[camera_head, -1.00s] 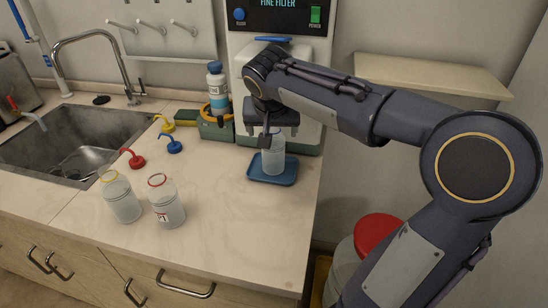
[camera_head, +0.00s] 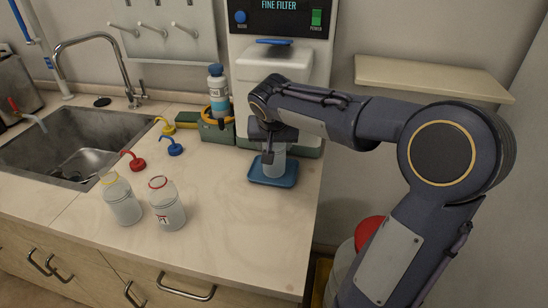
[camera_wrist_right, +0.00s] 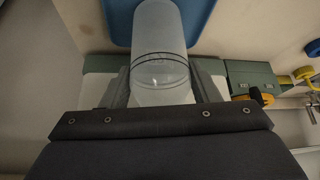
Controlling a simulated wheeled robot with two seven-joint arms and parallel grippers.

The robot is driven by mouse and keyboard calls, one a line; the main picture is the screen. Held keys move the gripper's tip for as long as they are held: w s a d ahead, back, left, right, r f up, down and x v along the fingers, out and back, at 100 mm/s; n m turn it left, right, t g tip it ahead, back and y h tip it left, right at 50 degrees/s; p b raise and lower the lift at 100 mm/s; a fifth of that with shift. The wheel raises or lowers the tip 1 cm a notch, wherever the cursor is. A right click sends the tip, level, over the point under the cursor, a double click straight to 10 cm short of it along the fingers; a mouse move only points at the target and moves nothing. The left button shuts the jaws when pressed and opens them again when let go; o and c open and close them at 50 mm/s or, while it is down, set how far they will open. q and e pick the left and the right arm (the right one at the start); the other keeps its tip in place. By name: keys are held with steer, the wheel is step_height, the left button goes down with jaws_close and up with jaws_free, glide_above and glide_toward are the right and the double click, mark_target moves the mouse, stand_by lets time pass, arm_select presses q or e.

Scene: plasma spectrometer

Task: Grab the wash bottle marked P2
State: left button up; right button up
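A clear bottle (camera_head: 273,166) stands upright on a blue tray (camera_head: 286,181) under the filter machine. No label shows on its visible side, so I cannot read its mark. My right gripper (camera_head: 268,150) is at its upper part. In the right wrist view its fingers (camera_wrist_right: 161,90) stand on both sides of the bottle (camera_wrist_right: 158,45) and look open, with narrow gaps beside it. Two more clear bottles stand to the left: one with a red ring (camera_head: 167,206) and a red-marked label, one with a yellow ring (camera_head: 122,203). My left gripper is out of view.
Yellow (camera_head: 166,126), red (camera_head: 132,160) and blue (camera_head: 172,146) spout caps lie on the counter. A green box (camera_head: 216,131) and a blue-labelled bottle (camera_head: 217,84) stand by the machine (camera_head: 275,70). A sink (camera_head: 75,140) is at left.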

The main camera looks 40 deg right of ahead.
steer(key=c, duration=0.7)
jaws_close()
steer(key=shift+r, duration=0.1)
steer(key=shift+r, duration=0.1)
